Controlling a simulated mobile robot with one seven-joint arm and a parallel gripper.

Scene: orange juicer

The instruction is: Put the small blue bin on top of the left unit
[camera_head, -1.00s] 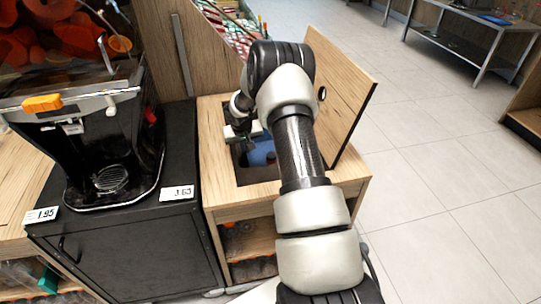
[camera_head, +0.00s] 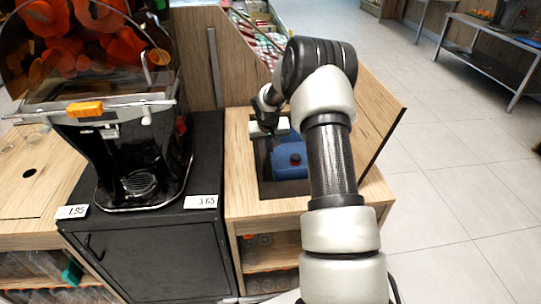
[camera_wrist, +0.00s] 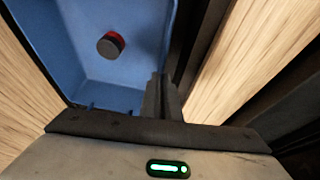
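The small blue bin (camera_head: 288,147) is in the square opening of the right wooden unit (camera_head: 240,180), partly hidden by my arm. It holds a small red and black round object (camera_head: 295,159). My gripper (camera_head: 276,127) is at the bin's far edge. In the wrist view the blue bin (camera_wrist: 80,50) fills the upper left, and my gripper fingers (camera_wrist: 160,95) are close together at its rim, seemingly pinching the wall. The left unit (camera_head: 40,205) is a wooden counter with a flat top and a round dark hole, at the left edge.
A black juicer (camera_head: 135,150) stands on a black cabinet (camera_head: 150,260) between the two wooden units. Price tags (camera_head: 201,202) sit on the front edges. The opened wooden lid (camera_head: 375,110) leans up right of the opening. Tiled floor (camera_head: 460,190) is clear at right.

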